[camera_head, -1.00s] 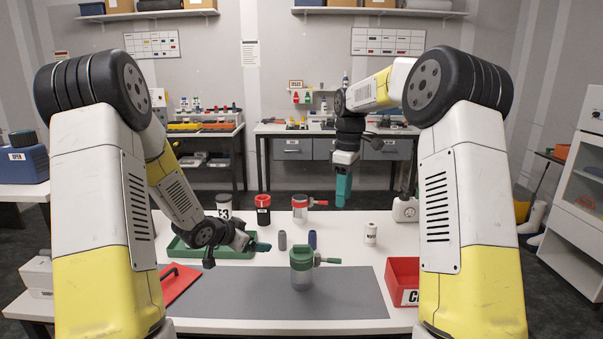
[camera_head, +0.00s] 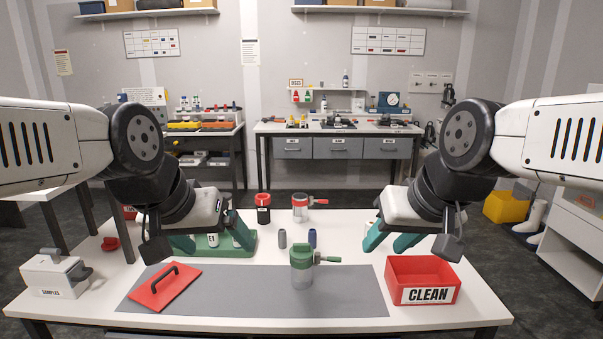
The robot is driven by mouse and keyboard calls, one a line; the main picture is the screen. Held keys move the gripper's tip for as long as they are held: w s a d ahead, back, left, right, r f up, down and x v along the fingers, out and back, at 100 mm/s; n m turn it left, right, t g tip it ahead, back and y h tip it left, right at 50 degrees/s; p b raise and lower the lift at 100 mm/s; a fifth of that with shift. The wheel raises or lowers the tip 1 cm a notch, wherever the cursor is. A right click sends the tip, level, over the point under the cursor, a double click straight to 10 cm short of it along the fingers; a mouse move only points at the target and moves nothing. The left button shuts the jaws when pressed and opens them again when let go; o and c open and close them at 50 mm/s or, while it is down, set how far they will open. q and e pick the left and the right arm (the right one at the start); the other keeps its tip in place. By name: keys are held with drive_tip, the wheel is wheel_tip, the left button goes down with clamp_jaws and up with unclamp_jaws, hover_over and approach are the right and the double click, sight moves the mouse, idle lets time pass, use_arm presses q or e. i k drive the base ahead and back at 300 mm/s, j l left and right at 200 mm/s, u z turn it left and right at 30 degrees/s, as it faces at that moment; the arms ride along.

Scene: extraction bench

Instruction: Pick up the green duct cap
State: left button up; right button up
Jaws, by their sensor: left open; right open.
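A clear canister with a green lid (camera_head: 301,258) stands upright on the grey mat, in the middle of the table. A short side duct points right from it and ends in a green cap (camera_head: 329,260). My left gripper (camera_head: 212,241) is open, with teal fingers spread in front of the green tray, well left of the canister. My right gripper (camera_head: 389,242) is open and empty, to the right of the green cap and apart from it, behind the red CLEAN bin.
A similar red-topped canister (camera_head: 300,208) and a red-topped black jar (camera_head: 263,208) stand behind. Grey (camera_head: 282,239) and blue (camera_head: 312,238) small cylinders stand between. The red CLEAN bin (camera_head: 424,281) is at right; a red lid (camera_head: 164,287) lies left on the grey mat (camera_head: 250,297).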

sight(299, 251)
drive_tip(key=z, duration=0.5)
drive_tip(key=j+z, duration=0.4)
drive_tip(key=k+j+z, duration=0.15)
drive_tip(key=j+z, duration=0.25)
drive_tip(key=j, duration=0.2)
drive_tip(key=k+j, duration=0.1)
drive_tip(key=j, duration=0.3)
drive_tip(key=k+j+z, duration=0.1)
drive_tip(key=j, duration=0.25)
drive_tip(key=k+j, duration=0.1)
drive_tip(key=j, duration=0.3)
drive_tip(key=k+j+z, duration=0.1)
drive_tip(key=j, duration=0.3)
